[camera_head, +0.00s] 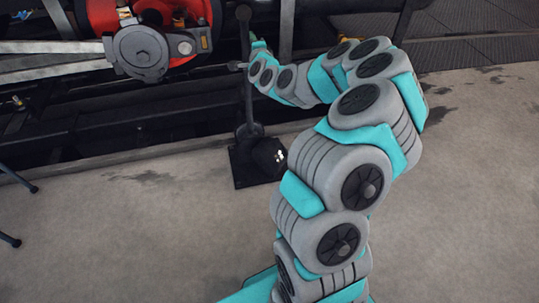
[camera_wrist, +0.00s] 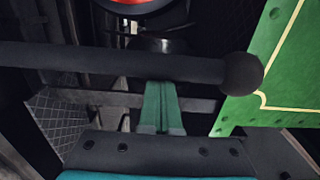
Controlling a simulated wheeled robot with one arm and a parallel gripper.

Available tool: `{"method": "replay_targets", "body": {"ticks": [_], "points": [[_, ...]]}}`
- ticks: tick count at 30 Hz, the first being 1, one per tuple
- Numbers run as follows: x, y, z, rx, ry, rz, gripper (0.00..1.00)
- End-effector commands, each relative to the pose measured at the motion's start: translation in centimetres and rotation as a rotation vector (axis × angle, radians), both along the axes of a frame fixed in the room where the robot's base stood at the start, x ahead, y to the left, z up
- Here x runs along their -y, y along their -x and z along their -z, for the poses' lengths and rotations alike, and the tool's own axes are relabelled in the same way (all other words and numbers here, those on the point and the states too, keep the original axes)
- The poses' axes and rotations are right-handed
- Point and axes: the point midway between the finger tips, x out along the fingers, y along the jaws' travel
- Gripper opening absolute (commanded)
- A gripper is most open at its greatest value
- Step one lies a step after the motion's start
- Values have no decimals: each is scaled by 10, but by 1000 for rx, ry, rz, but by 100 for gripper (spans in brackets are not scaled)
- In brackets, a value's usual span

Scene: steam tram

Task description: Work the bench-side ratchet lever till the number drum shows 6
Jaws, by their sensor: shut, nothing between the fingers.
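The ratchet lever (camera_head: 247,85) is a dark, nearly upright rod with a ball at its top, rising from a square black floor plate (camera_head: 243,178). In the wrist view the lever (camera_wrist: 120,63) crosses the picture sideways, its ball knob at the right. A black drum (camera_head: 268,155) with a small white mark sits at the lever's foot; I cannot read its number. My gripper (camera_head: 257,44) is beside the upper lever, on its right. In the wrist view my gripper (camera_wrist: 160,92) is shut and empty, with its green fingers meeting the bar's edge; contact is unclear.
Red machinery with a grey round fitting (camera_head: 140,52) stands at the upper left, with pale bars running left. A green panel with yellow lining (camera_wrist: 285,65) is right of the knob in the wrist view. Dark rails run behind the lever. The concrete floor (camera_head: 130,240) in front is mostly clear.

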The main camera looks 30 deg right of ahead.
Motion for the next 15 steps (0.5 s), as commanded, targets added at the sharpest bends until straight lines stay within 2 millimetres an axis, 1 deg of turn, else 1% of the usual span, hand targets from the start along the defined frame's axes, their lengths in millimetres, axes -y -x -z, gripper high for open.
{"method": "replay_targets", "body": {"ticks": [5, 7, 15], "points": [[-1, 0, 0, -1, 0, 0, 0], [-6, -2, 0, -1, 0, -2, 0], [-45, -11, 2, -4, -1, -10, 0]]}}
